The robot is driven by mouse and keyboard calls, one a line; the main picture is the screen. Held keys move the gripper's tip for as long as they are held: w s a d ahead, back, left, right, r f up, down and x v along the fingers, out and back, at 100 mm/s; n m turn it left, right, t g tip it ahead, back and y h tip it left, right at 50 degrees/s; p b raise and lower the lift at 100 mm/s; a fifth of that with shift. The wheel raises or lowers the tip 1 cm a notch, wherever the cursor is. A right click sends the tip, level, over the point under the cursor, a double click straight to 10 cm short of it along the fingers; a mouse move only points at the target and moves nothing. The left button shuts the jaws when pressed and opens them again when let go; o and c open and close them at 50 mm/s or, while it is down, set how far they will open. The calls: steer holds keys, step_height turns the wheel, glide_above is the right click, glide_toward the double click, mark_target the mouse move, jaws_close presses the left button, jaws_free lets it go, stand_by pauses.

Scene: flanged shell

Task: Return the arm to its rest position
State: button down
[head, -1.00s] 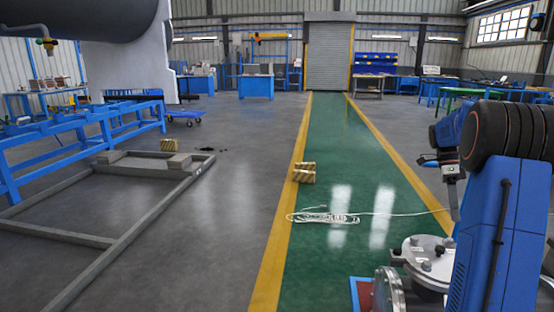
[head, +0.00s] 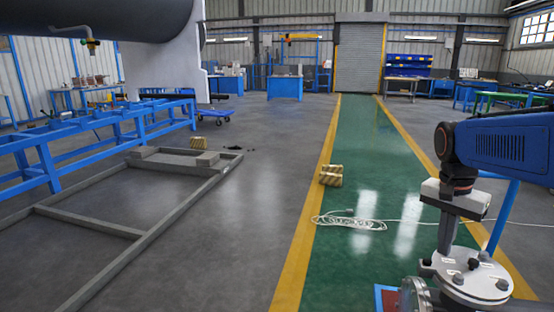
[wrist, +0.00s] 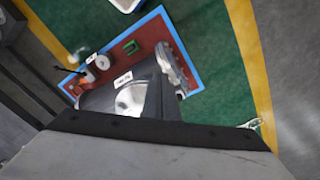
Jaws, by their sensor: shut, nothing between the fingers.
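My gripper (head: 444,246) hangs fingers down at the right of the head view, below my blue arm. Its narrow fingers are together with nothing between them. In that view the tips overlap the back left of a grey metal flanged shell (head: 472,276) with bolts on its round top plate. I cannot tell whether they touch it. In the wrist view my gripper (wrist: 160,85) shows as a grey wedge from the bottom. Behind it lies a red board with a blue border (wrist: 200,72), bearing a round labelled metal part (wrist: 130,98).
A grey floor frame (head: 150,240) and blue rack (head: 85,135) stand left.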

steer(key=s+a+f+n+t+y, duration=0.1)
steer(key=s+a+f+n+t, duration=0.3)
steer(key=s+a+f+n, duration=0.3)
steer(key=s+a+n, duration=0.4)
steer(key=s, duration=0.3)
steer(key=shift+a+f+t, duration=0.2)
steer(key=shift+a+t, duration=0.05)
steer(key=shift+t, duration=0.15)
